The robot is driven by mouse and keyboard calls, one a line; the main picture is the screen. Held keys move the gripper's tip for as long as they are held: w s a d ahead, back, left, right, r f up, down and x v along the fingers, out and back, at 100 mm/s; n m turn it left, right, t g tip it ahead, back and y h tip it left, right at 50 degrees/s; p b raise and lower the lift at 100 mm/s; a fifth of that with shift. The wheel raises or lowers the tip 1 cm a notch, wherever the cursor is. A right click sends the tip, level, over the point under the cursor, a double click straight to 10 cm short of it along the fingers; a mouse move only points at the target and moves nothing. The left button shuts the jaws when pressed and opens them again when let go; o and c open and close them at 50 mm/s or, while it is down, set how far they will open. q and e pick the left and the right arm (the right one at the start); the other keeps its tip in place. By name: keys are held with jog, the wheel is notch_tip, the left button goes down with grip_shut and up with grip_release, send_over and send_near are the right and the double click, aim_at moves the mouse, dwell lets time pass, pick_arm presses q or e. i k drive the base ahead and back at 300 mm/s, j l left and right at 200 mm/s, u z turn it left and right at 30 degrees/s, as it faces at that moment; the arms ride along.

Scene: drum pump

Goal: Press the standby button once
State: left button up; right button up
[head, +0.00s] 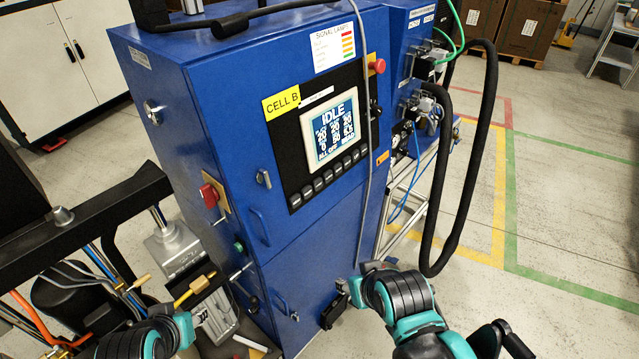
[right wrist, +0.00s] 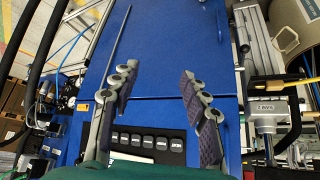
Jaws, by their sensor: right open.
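A blue cabinet (head: 225,85) carries a black panel with a lit screen (head: 330,130) reading IDLE. A row of small dark buttons (head: 328,178) lies under the screen; their labels are too small to read, so I cannot tell which is standby. The button row also shows in the right wrist view (right wrist: 148,140), seen between my fingers. My right gripper (head: 343,303) is open and empty, low in front of the cabinet and below the buttons; its spread fingers show in the right wrist view (right wrist: 160,80). My left gripper (head: 198,318) is at the lower left, its fingers unclear.
A red emergency button (head: 377,66) sits at the panel's upper right and a red switch (head: 209,195) on the cabinet's left side. A grey cable (head: 366,120) hangs down the front. A thick black hose (head: 478,160) loops at right. Open floor lies beyond it.

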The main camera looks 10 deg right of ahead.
aim_at(318, 184)
jog(key=k+l+u, duration=0.35)
jog(key=u, duration=0.15)
jog(key=k+l+u, duration=0.25)
jog(key=k+u, duration=0.25)
jog(key=i, duration=0.1)
